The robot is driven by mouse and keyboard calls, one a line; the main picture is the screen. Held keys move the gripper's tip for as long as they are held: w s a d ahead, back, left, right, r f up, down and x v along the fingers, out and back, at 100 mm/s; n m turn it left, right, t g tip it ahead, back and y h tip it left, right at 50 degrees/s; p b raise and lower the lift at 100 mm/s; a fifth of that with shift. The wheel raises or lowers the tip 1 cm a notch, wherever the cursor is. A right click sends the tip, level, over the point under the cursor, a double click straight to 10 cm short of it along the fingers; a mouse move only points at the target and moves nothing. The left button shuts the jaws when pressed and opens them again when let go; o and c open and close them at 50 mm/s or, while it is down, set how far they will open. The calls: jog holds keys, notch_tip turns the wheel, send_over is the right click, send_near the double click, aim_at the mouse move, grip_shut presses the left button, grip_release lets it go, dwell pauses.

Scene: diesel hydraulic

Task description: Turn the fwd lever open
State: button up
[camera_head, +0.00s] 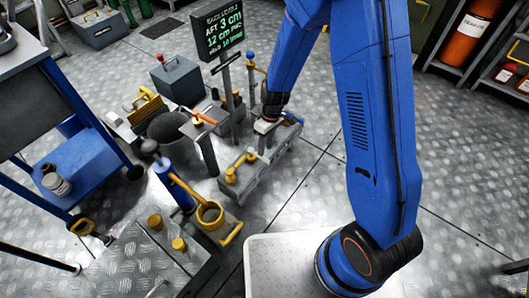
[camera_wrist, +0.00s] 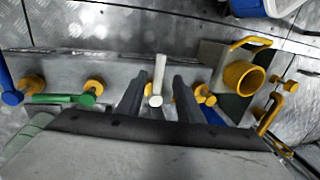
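My gripper (camera_wrist: 158,88) is open over a row of valve levers; it also shows in the head view (camera_head: 268,126), low over a grey block (camera_head: 262,172). A white lever handle (camera_wrist: 158,78) stands between the two dark fingers, with a visible gap on each side. To its left are a green lever (camera_wrist: 65,98) and a blue lever (camera_wrist: 8,80), each beside a yellow knob. To the right, a yellow knob (camera_wrist: 206,95) and a blue handle sit partly behind the right finger. No label is readable, so I cannot tell which lever is fwd.
A yellow cup (camera_wrist: 243,77) on a bracket stands right of the levers in the wrist view. In the head view, a sign (camera_head: 218,32) on a post stands behind the block, and a blue cart (camera_head: 75,165) is at left. Floor right of the block is clear.

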notch_tip(320, 180, up, 12)
jog(key=w+d, duration=0.1)
jog(key=shift+w+d+r, duration=0.2)
jog(key=shift+w+d, duration=0.1)
jog(key=shift+w, duration=0.1)
jog(key=shift+r, duration=0.1)
jog(key=s+d+r+m+t, duration=0.2)
jog(key=s+d+r, duration=0.35)
jog(key=r, duration=0.35)
jog(key=s+d+r+m+t, duration=0.1)
jog(key=s+d+r+m, duration=0.1)
jog(key=s+d+r, duration=0.5)
jog(key=s+d+r+m+t+h, duration=0.1)
jog(key=s+d+r+m+t, duration=0.2)
jog(key=s, duration=1)
jog(key=d+r+m, duration=0.2)
jog(key=d+r, duration=0.3)
jog(key=shift+r+h, duration=0.2)
jog(key=shift+h, duration=0.1)
jog(key=shift+d, duration=0.1)
